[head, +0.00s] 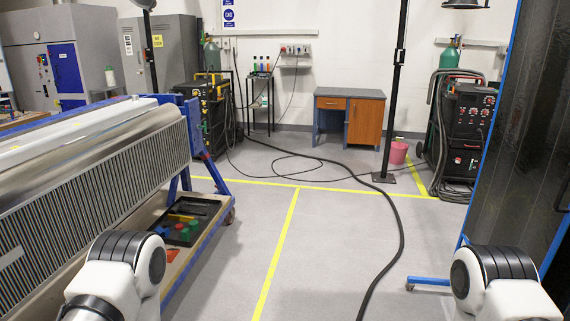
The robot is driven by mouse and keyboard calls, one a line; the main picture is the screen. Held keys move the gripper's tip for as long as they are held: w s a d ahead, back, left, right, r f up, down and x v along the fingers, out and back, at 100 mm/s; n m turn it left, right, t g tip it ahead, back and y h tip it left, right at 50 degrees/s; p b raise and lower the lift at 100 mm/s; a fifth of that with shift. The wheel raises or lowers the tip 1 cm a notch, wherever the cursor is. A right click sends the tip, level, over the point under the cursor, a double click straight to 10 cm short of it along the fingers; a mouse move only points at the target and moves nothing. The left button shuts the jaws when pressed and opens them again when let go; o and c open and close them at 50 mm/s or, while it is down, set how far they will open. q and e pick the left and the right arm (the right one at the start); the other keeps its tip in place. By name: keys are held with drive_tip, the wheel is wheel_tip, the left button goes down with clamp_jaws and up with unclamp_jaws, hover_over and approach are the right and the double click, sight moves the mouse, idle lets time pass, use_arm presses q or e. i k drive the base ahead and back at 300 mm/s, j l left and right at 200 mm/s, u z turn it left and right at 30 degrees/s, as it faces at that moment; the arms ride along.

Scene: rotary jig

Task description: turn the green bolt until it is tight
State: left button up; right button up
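I cannot make out a green bolt in the head view. A blue-framed trolley (187,262) at the left carries a large silvery finned cylinder (90,165). A black tray (208,203) on its lower shelf holds small red, yellow and green items, too small to identify. Parts of my two arms show at the bottom left and bottom right. Neither of my grippers is in view, so I cannot see whether they are open or hold anything.
A dark panel in a blue frame (493,120) stands at the right, its blue foot (428,283) on the floor. A black cable (400,235) crosses the floor. A black pole (393,110), desk (349,110) and welding machine (470,125) stand behind. The middle floor is otherwise open.

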sight(205, 122)
drive_tip(key=i, duration=1.15)
drive_tip(key=i+l+u, duration=0.1)
drive_tip(key=i, duration=1)
drive_tip(key=i+l, duration=0.1)
drive_tip(key=i, duration=1.05)
drive_tip(key=u, duration=0.05)
